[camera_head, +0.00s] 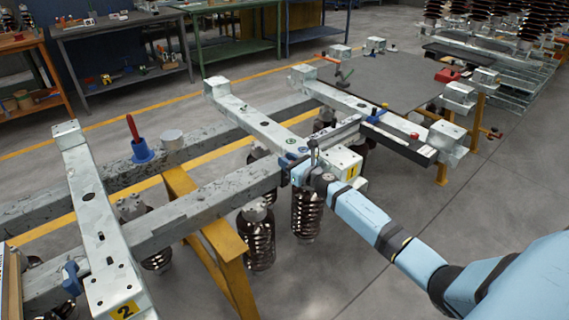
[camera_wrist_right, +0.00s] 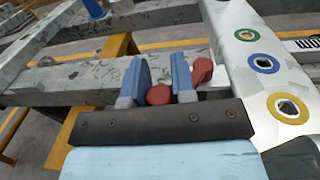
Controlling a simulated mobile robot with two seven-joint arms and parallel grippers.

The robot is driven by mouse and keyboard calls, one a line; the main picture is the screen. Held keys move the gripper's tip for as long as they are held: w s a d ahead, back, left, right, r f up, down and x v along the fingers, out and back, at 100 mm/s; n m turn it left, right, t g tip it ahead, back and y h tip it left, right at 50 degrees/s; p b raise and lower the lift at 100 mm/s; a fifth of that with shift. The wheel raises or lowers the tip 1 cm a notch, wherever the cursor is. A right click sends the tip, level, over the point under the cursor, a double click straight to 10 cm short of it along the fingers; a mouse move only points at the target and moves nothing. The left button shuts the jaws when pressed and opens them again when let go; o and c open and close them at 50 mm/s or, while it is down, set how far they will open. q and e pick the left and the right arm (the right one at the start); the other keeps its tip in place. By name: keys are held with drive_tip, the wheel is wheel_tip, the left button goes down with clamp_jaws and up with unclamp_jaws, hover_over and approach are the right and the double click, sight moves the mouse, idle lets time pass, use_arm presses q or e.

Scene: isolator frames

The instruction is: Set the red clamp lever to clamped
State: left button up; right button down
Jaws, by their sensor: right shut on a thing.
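My right gripper (camera_wrist_right: 159,66) shows two blue fingers with a red rounded piece (camera_wrist_right: 158,95) between them near their base. It is shut on this piece, which looks like the red clamp lever. Another red rounded end (camera_wrist_right: 203,70) shows just right of the right finger, beside the pale crossbar (camera_wrist_right: 240,60). In the head view, my right gripper (camera_head: 297,166) is at the near end of the crossbar with the yellow "1" tag (camera_head: 352,171); the held lever is hidden there. A separate red lever (camera_head: 133,128) stands upright in a blue base (camera_head: 141,151) at left. My left gripper is not in view.
A crossbar tagged "2" (camera_head: 95,215) lies at left, with a blue clamp (camera_head: 71,276) beside it. Brown ribbed insulators (camera_head: 258,240) hang below the long beam. A yellow trestle (camera_head: 215,240) supports the frame. Grey floor (camera_head: 420,215) is open at right.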

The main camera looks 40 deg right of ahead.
drive_tip(key=shift+d+y, duration=0.15)
drive_tip(key=shift+y, duration=0.15)
drive_tip(key=c, duration=0.9)
unclamp_jaws()
drive_tip(key=shift+c, duration=0.2)
drive_tip(key=shift+s, duration=0.1)
drive_tip(key=s+d, duration=0.2)
drive_tip(key=s, duration=1.1)
drive_tip(key=shift+s+d, duration=0.2)
drive_tip(key=shift+d, duration=0.05)
